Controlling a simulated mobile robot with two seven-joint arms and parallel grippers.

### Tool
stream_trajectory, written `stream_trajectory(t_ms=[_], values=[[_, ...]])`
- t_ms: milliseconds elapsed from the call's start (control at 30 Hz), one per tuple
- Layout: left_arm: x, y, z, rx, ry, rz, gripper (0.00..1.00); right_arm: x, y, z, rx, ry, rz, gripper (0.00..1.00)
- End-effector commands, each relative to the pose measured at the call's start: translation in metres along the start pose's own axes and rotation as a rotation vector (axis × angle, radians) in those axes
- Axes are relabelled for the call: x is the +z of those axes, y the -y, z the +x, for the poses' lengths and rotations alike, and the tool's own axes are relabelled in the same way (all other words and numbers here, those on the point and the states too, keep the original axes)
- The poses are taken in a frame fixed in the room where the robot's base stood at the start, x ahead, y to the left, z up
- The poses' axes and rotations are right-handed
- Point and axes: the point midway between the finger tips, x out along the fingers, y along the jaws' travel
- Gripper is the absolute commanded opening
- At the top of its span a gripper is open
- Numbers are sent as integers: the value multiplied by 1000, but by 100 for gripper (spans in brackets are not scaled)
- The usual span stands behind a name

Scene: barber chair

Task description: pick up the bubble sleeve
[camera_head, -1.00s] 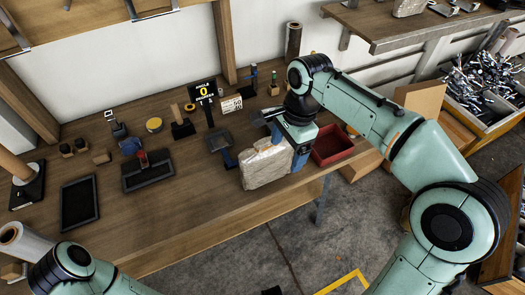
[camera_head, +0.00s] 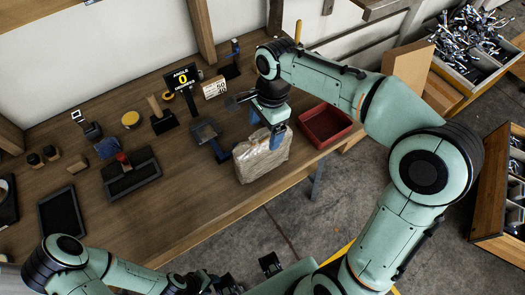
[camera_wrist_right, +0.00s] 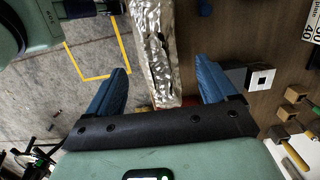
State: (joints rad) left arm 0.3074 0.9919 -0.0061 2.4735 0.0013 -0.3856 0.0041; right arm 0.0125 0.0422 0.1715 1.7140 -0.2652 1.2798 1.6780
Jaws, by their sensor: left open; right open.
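The bubble sleeve (camera_head: 262,158) is a pale, crinkled, translucent packet standing on its edge near the front edge of the wooden workbench. My right gripper (camera_head: 266,128) is over its top edge, with its blue fingers apart. In the right wrist view the shiny sleeve (camera_wrist_right: 152,40) runs between the open fingers of the right gripper (camera_wrist_right: 163,70), with gaps visible on both sides. My left gripper (camera_head: 248,275) is open and empty at the bottom of the head view, in front of the bench and away from the sleeve.
A red tray (camera_head: 326,124) stands just right of the sleeve. A dark blue-handled tool (camera_head: 208,137) lies close on its left. Behind are a yellow-digit display sign (camera_head: 182,79) and a white number card (camera_head: 214,87). A black tray (camera_head: 131,173) is further left. Bare bench lies front left.

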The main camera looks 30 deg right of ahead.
Motion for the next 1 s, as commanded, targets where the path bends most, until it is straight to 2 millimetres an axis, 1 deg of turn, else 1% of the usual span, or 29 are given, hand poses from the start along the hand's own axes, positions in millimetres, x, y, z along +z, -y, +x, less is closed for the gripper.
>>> stream_trajectory(t_ms=[133, 300, 400, 667, 767, 800, 867, 900, 1000], values=[[0, 1, 2, 0, 0, 0, 43, 1, 0, 15, 3, 0, -1, 85], [1, 2, 5, -1, 2, 0, 43, 2, 0, 41, 4, -1, 0, 85], [1, 3, 6, -1, 2, -1, 43, 2, 0, 50, 2, -1, 0, 85], [1, 2, 6, -1, 2, -1, 43, 2, 1, 52, 0, 0, 0, 85], [1, 2, 6, -1, 2, -1, 43, 2, 1, 52, 0, 0, 0, 56], [1, 2, 6, -1, 2, -1, 43, 2, 1, 52, 0, 0, 0, 43], [1, 2, 6, -1, 2, -1, 43, 2, 1, 52, 0, 0, 0, 23], [1, 2, 6, -1, 2, -1, 43, 2, 1, 52, 0, 0, 0, 16], [1, 2, 6, -1, 2, -1, 43, 2, 1, 52, 0, 0, 0, 16]])
